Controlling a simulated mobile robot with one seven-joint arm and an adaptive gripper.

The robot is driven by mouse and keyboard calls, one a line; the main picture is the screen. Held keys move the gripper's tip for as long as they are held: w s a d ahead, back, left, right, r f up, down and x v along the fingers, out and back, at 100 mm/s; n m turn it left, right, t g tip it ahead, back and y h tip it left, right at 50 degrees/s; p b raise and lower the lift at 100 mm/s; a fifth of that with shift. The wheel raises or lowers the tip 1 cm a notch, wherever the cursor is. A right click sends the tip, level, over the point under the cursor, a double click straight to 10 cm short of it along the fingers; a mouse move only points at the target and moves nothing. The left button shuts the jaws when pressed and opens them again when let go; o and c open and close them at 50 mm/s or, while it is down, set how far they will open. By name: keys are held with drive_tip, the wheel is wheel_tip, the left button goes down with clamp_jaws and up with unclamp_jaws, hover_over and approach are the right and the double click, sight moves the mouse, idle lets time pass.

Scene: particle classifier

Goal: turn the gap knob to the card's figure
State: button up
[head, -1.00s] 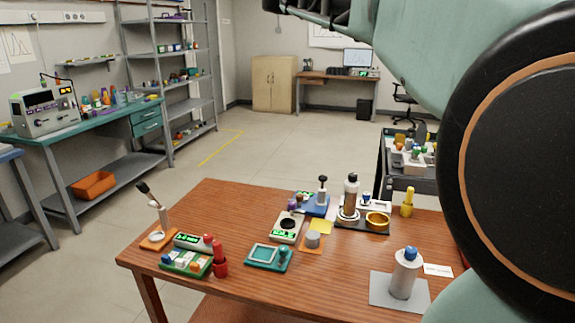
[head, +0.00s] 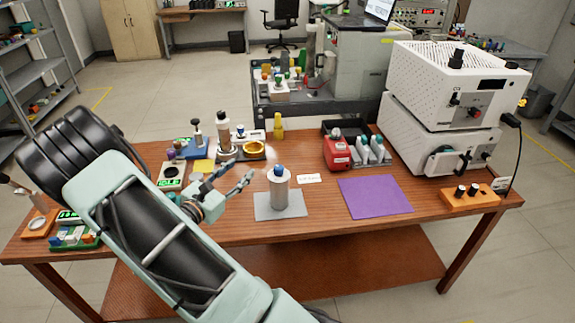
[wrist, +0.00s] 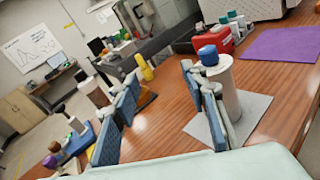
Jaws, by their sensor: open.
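A small white card (head: 308,178) lies on the wooden table behind a grey mat; its writing is too small to read. The stacked white instrument (head: 450,85) stands at the table's right, with dark knobs on its front. An orange box (head: 470,197) with two black knobs sits in front of it. I cannot tell which knob is the gap knob. My gripper (head: 237,177) is open and empty above the table, left of a white canister (head: 279,190) and far from the knobs. In the wrist view, its parted fingers (wrist: 160,104) show, one overlapping the canister's near side.
The blue-capped canister stands on the grey mat (head: 266,212). A purple mat (head: 375,197) lies bare to its right. A red block (head: 337,153) and several tubes stand behind. Small devices and a yellow bottle (head: 278,127) crowd the left and back. A cable hangs at the right.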

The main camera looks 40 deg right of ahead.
drive_tip(key=n, duration=0.1)
approach(276, 173)
drive_tip(key=d, duration=0.1)
drive_tip(key=shift+n+h, duration=0.3)
drive_tip(key=shift+h, duration=0.1)
drive_tip(key=x, duration=0.7)
drive_tip(key=p+x, duration=0.1)
drive_tip(key=x, duration=0.2)
drive_tip(key=shift+w+d+f, duration=0.25)
drive_tip(key=shift+w+f, duration=0.05)
drive_tip(key=shift+w, duration=0.1)
clamp_jaws()
drive_tip(key=shift+g, duration=0.4)
